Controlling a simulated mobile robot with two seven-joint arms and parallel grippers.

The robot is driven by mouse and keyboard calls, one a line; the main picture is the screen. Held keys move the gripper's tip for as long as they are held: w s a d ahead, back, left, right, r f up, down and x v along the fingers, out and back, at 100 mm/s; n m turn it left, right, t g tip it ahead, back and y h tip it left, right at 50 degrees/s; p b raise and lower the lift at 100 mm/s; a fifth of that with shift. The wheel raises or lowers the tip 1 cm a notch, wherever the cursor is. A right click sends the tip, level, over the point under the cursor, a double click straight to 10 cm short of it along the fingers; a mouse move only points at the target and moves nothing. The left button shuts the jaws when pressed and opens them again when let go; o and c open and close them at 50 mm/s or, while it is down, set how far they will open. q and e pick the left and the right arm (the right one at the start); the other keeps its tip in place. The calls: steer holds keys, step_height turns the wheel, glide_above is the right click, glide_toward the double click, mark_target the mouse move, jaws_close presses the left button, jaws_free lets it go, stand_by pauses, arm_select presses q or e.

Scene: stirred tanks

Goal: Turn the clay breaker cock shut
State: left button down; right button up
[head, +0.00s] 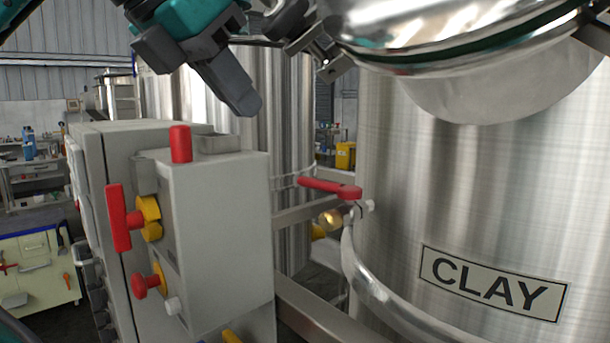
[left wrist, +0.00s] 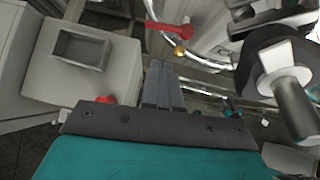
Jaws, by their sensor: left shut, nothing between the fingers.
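The clay tank (head: 430,190) is a large steel vessel at the right of the head view, with a label (head: 492,283) reading CLAY. A cock with a red lever (head: 328,187) and brass body (head: 330,217) sticks out from its left side. The lever lies about level, pointing left from its pivot. The lever also shows at the top of the left wrist view (left wrist: 168,27), beyond the fingertips. My left gripper (head: 248,106) is shut and empty, above and left of the lever, apart from it. Its fingers show in the left wrist view (left wrist: 162,75). My right gripper is not in view.
A grey control box (head: 225,215) with a red button (head: 181,144) and red and yellow switches stands left of the cock, below my left gripper. A steel rail (head: 310,312) runs between box and tank. Another steel tank (head: 285,120) stands behind. A workbench (head: 35,275) is far left.

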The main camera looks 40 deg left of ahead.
arm_select(q)
steer(key=b, duration=0.1)
glide_toward(312, 182)
steer(key=x, duration=0.4)
steer(key=shift+f, duration=0.45)
steer(key=shift+w+f, duration=0.4)
steer(key=shift+w, duration=0.4)
